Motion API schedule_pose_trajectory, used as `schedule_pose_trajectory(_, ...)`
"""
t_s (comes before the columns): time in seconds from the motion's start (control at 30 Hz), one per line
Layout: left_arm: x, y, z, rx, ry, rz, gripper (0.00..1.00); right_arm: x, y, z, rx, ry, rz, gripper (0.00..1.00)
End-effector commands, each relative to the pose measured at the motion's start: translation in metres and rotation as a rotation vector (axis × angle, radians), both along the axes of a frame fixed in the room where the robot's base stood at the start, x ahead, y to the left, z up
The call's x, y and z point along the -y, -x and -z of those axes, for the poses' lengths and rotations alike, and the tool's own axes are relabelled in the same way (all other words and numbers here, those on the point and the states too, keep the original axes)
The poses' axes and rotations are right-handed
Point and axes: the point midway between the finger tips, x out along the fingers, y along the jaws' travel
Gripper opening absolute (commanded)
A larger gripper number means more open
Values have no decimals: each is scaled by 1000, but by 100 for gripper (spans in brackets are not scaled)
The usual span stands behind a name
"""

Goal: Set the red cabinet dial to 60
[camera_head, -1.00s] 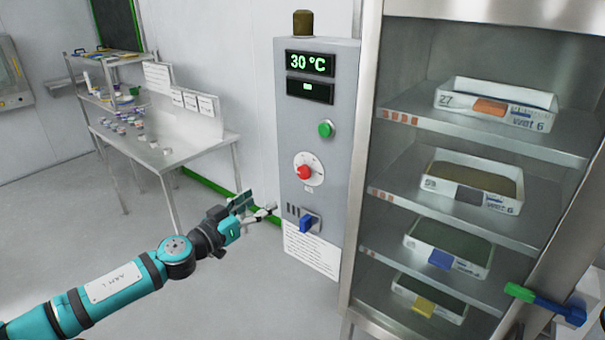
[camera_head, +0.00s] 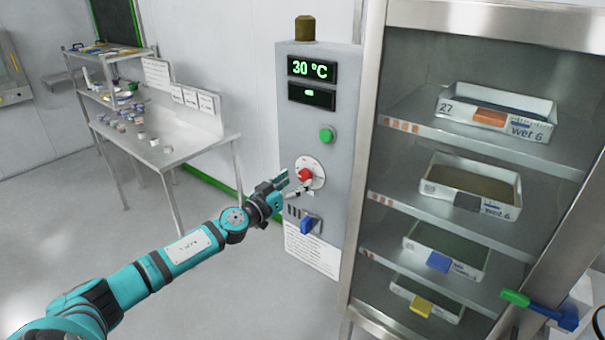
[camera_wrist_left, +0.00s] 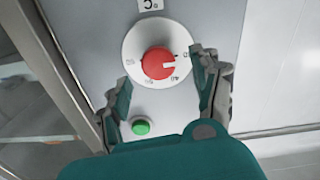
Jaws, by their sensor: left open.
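The red dial (camera_head: 306,175) sits on a round white scale plate (camera_head: 318,168) on the front of the grey cabinet (camera_head: 345,150). In the left wrist view the red dial (camera_wrist_left: 158,63) lies between my two fingers, with a pale pointer mark on its right side near the marking 40. The cabinet display (camera_head: 311,69) reads 30 °C. My left gripper (camera_head: 294,182) is open just left of the dial in the head view. In the left wrist view the left gripper (camera_wrist_left: 160,80) has its fingers apart on either side, not visibly touching the dial.
A green button (camera_head: 327,135) is above the dial and a blue switch (camera_head: 307,224) below it. A glass-fronted cabinet with trays (camera_head: 468,187) stands close on the right. A steel table (camera_head: 175,150) stands at the back left.

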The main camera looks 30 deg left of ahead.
Motion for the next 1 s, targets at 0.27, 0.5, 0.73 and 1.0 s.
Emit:
schedule_pose_trajectory(0.27, 3, -34, 0, 0, 1, 1, 65, -1, 0, -1, 0, -1, -1, 0)
schedule_pose_trajectory(0.5, 4, -39, 1, -2, -1, 2, 65, -6, 0, -1, -1, -8, -3, 0)
schedule_pose_trajectory(0.73, 4, -38, 1, -2, -1, 2, 50, -11, 1, -1, -1, -13, -2, 0)
schedule_pose_trajectory(1.0, 4, -38, 1, -2, -1, 1, 15, -9, 1, -1, -1, -11, -2, 0)
